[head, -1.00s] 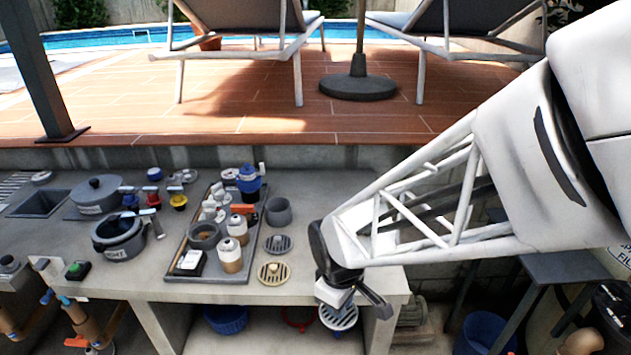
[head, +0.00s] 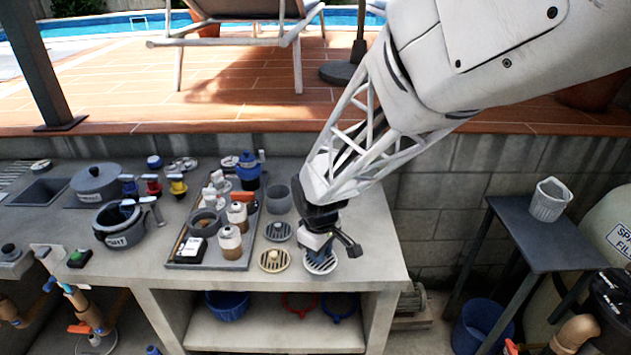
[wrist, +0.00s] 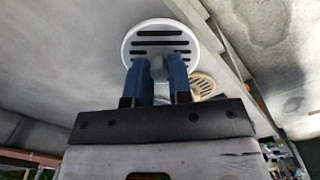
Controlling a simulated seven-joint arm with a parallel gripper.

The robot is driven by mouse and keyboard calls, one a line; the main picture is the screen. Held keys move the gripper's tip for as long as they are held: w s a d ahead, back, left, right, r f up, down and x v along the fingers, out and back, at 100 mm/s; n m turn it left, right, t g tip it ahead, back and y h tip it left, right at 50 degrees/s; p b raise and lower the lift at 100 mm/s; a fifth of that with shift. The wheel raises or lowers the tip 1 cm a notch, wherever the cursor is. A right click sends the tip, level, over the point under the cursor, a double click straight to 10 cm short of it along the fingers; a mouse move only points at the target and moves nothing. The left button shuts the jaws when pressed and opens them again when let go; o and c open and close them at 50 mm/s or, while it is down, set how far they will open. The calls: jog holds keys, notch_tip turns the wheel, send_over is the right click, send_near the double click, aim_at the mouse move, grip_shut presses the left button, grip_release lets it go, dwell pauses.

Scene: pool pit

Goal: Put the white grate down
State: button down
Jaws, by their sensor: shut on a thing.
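The white grate (head: 320,263) is a round disc with dark slots, at the right front part of the grey counter (head: 375,240) in the head view. My gripper (head: 317,249) is above it, pointing down. In the wrist view the white grate (wrist: 162,34) shows beyond the blue fingers (wrist: 158,78), which are shut on its small grey knob (wrist: 157,68). The grate looks level and very near the counter top; I cannot tell whether it touches.
A tan grate (head: 274,261) lies close to the left of the white one, with a dark grey grate (head: 278,232) behind it. A grey cup (head: 278,199) stands farther back. A tray (head: 215,264) of bottles is further left. Bare counter lies to the right.

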jog(key=shift+w+a+f, duration=0.1)
jog(key=shift+w+a, duration=0.2)
jog(key=shift+w, duration=0.55)
jog(key=shift+w+a+f, duration=0.1)
jog(key=shift+w+a, duration=0.15)
jog(key=shift+w, duration=0.55)
jog(key=shift+f, duration=1.7)
jog(key=shift+f, duration=0.1)
jog(key=c, duration=1)
grip_release()
jog(key=shift+c, duration=0.2)
notch_tip(320, 180, up, 12)
jog(key=shift+s, duration=0.2)
jog(key=shift+a, duration=0.1)
